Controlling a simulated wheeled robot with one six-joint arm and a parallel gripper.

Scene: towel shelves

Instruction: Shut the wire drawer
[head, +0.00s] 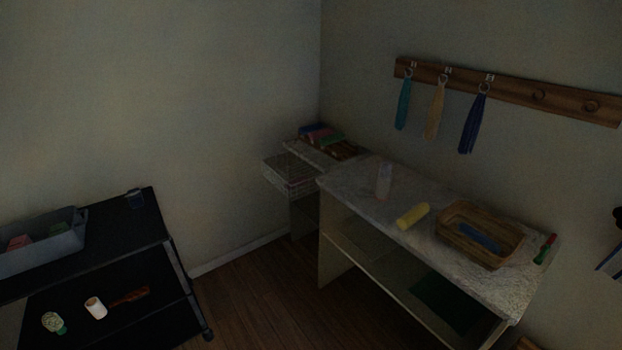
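The wire drawer (290,176) is a pale wire basket in the back corner. It sticks out to the left from under the top of a small stone-topped unit (305,152), so it stands open. Its inside is too dark and small to make out. The right part of the unit is hidden behind the larger shelf unit. My gripper is not in view.
A stone-topped shelf unit (345,184) stands at the right, holding a bottle (384,180), a yellow roll (412,216) and a wicker basket (510,249). A black cart (110,236) stands at the left. Wooden floor (250,290) lies clear between them.

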